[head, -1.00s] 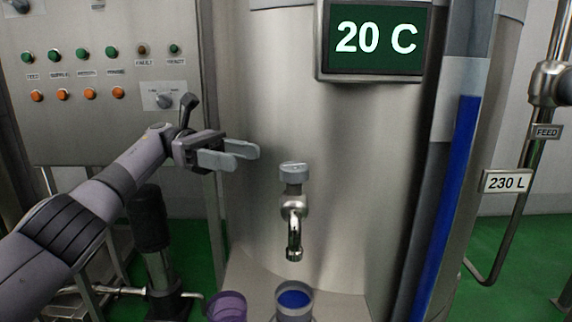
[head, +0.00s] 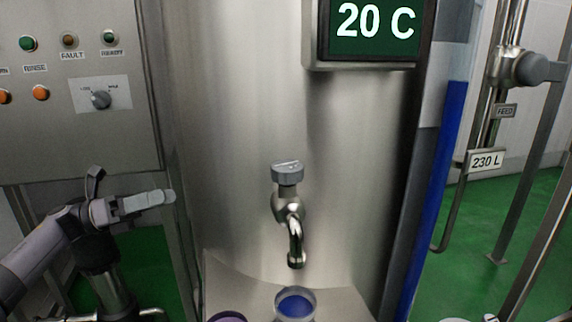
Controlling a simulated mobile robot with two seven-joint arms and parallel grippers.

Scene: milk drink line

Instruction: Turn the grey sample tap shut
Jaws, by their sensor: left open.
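The grey sample tap (head: 288,174) has a grey round knob on top of a curved metal spout (head: 295,240), fixed to the front of the steel tank. No stream shows under the spout. A cup (head: 295,303) with blue inside stands below it. My left gripper (head: 172,197) is at the left, lower than the knob and well apart from it, with its fingers pointing right. It is open and empty; the fingers overlap in this view. My right gripper is not in view.
A purple cup (head: 228,317) shows at the bottom edge, left of the blue one. A control panel (head: 60,140) stands at the left, above my left gripper. A display reading 20 C (head: 372,30) juts out above the tap. The space between gripper and tap is clear.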

